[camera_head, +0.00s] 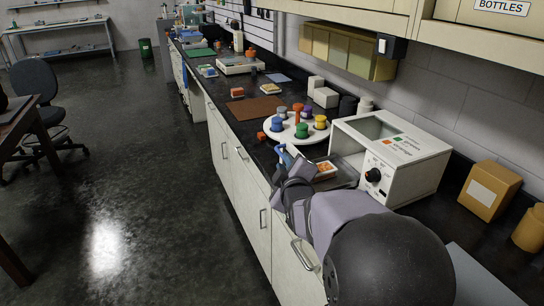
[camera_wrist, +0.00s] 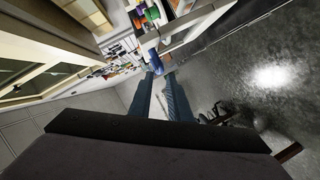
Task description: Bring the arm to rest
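My gripper (camera_head: 284,163) is low over the front edge of the black counter, left of a white box oven (camera_head: 405,165). In the wrist view my gripper (camera_wrist: 160,76) shows two dark blue-grey fingers with a gap between them. A bright blue piece (camera_wrist: 154,56) shows just beyond the fingertips. I cannot tell whether it touches them. The oven's front is open, and a shallow metal tray (camera_head: 345,181) with a small orange-filled dish (camera_head: 325,169) is in front of it. My forearm hides part of the counter and the cabinet fronts.
A white round stand (camera_head: 287,137) with several coloured jars is close behind my gripper. A brown mat (camera_head: 254,110) lies farther along the counter. A tan box (camera_head: 489,190) stands right of the oven. The floor (camera_head: 130,170) left of the cabinets is clear near me; a chair (camera_head: 40,85) is farther left.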

